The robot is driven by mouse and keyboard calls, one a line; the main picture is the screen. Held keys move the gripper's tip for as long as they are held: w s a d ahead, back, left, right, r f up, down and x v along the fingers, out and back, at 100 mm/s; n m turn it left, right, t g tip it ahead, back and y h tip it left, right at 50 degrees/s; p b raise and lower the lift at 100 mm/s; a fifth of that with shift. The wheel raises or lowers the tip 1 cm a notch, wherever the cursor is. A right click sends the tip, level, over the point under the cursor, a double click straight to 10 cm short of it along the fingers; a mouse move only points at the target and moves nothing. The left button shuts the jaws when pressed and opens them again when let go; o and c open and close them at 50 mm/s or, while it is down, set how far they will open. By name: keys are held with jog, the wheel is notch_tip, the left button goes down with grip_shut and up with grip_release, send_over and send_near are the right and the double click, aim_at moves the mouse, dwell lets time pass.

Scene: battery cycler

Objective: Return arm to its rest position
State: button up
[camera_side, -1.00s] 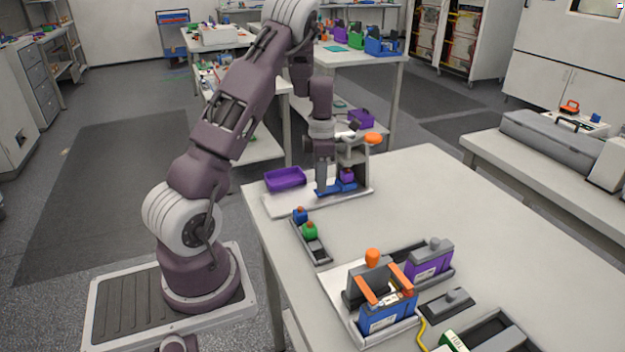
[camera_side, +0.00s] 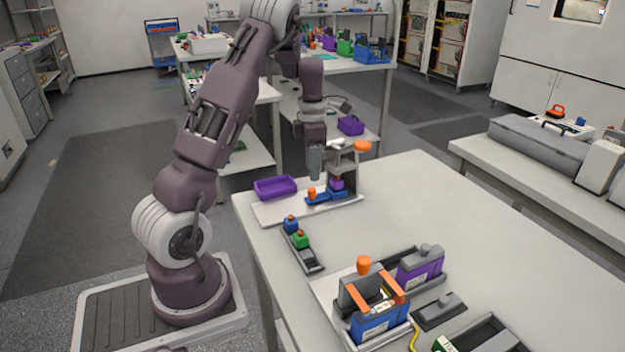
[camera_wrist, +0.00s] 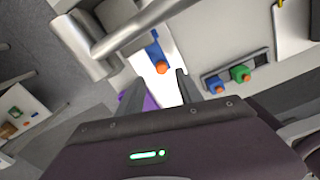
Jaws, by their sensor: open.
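My gripper (camera_side: 314,162) hangs above the far end of the table, over a white board (camera_side: 268,212) that carries a small grey press-like fixture (camera_side: 346,172) with an orange knob. In the wrist view my gripper (camera_wrist: 158,86) has its two fingers apart with nothing between them. A blue slide with an orange knob (camera_side: 312,194) lies on the board below the fingers; its orange knob (camera_wrist: 162,67) also shows in the wrist view just beyond the fingertips. A purple block (camera_side: 337,184) sits in the fixture.
A purple tray (camera_side: 275,187) stands on the board's left. A narrow grey rack (camera_side: 311,262) holds a blue and a green piece. In front are a blue module (camera_side: 379,320) with orange clips and a purple module (camera_side: 420,267).

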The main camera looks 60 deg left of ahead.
jog(key=shift+r, duration=0.5)
jog(key=s+d+r+m+t, duration=0.2)
jog(key=s+d+r+m, duration=0.2)
jog(key=d+r+m, duration=0.55)
jog(key=s+d+r+m+t, duration=0.25)
jog(key=d+r+m, duration=0.35)
jog(key=d+m, duration=0.6)
jog(key=s+d+f+m+t, duration=0.1)
jog(key=s+d+m, duration=0.8)
jog(key=s+m, duration=0.2)
jog(key=shift+s+d, duration=0.15)
jog(key=shift+s, duration=0.7)
